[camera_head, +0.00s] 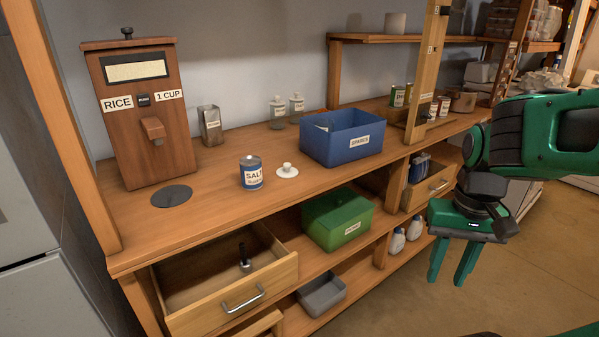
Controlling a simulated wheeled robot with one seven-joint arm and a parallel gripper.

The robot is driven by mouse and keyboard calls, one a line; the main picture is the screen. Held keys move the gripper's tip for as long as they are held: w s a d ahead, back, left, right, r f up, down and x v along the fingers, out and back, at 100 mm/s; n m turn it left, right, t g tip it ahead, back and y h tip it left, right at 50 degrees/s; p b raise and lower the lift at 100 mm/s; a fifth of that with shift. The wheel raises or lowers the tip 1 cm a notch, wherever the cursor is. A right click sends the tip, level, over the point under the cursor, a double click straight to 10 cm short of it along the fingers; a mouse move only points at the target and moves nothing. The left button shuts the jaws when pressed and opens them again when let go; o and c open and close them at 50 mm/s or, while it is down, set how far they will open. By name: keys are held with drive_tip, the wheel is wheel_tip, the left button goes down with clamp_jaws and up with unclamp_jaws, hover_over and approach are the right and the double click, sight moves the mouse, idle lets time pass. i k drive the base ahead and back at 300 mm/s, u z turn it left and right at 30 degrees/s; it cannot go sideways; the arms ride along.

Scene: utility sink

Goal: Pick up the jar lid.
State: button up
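A small white round lid with a knob (287,170), which looks like the jar lid, lies on the wooden counter. It is just right of the salt can (252,173) and in front of the blue bin. My gripper (453,280) hangs at the right, out in front of the shelves, with its two green fingers pointing down. The fingers are apart with nothing visible between them. The gripper is well to the right of the lid and not touching anything.
A blue bin (341,148) stands behind the lid. A rice dispenser (138,120) and a dark disc (171,196) are at left. An open drawer (228,296) juts out below. A wooden post (427,70) rises at right. The counter's front strip (215,215) is clear.

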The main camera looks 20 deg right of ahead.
sight(287, 171)
drive_tip(key=z, duration=0.05)
drive_tip(key=i, duration=1)
drive_tip(key=u, duration=0.05)
